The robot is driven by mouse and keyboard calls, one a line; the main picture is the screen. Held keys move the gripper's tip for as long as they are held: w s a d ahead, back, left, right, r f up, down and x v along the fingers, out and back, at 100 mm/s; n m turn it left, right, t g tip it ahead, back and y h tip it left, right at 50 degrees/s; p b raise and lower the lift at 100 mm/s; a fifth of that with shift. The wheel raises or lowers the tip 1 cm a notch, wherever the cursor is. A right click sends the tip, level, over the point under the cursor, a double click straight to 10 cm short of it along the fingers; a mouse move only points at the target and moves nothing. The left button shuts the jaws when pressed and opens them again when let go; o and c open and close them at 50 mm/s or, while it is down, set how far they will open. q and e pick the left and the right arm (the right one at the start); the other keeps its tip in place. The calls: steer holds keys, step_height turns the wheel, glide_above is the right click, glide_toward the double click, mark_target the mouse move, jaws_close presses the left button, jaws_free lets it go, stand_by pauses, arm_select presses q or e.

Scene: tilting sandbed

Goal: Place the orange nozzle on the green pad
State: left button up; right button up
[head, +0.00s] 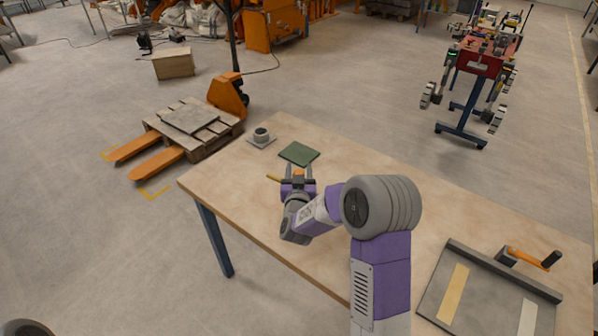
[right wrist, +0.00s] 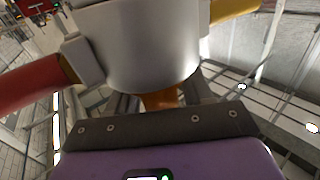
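The green pad (head: 299,154) lies flat on the wooden table, just beyond my right gripper. My right gripper (head: 298,170) points away from me over the table. Its two fingers stand on either side of something orange, which I take for the orange nozzle (head: 298,173). In the right wrist view an orange part of the nozzle (right wrist: 162,100) shows between the fingers, below a large pale grey cylinder. A red bar and a yellow bar stick out at that cylinder's sides. The nozzle is mostly hidden in the head view. My left gripper is not in view.
A grey tray (head: 452,252) with an orange-handled crank lies at the table's right. The table (head: 390,170) between is largely clear. A pallet truck (head: 229,95) stands beyond the left edge.

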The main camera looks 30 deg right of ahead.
steer(key=shift+o, duration=0.8)
steer(key=shift+r+p, duration=0.1)
steer(key=shift+p, duration=0.45)
steer(key=v, duration=0.7)
steer(key=shift+s+a+f+b, duration=0.1)
steer(key=shift+s+f+b, duration=0.2)
steer(key=shift+f, duration=0.1)
steer(key=shift+r+b+x, duration=0.25)
steer(key=shift+b+x, duration=1.65)
steer(key=shift+x, duration=0.05)
steer(key=shift+r+b+x, duration=0.2)
steer(key=shift+b+x, duration=1.7)
steer(key=shift+x, duration=0.1)
steer(key=shift+a, duration=0.1)
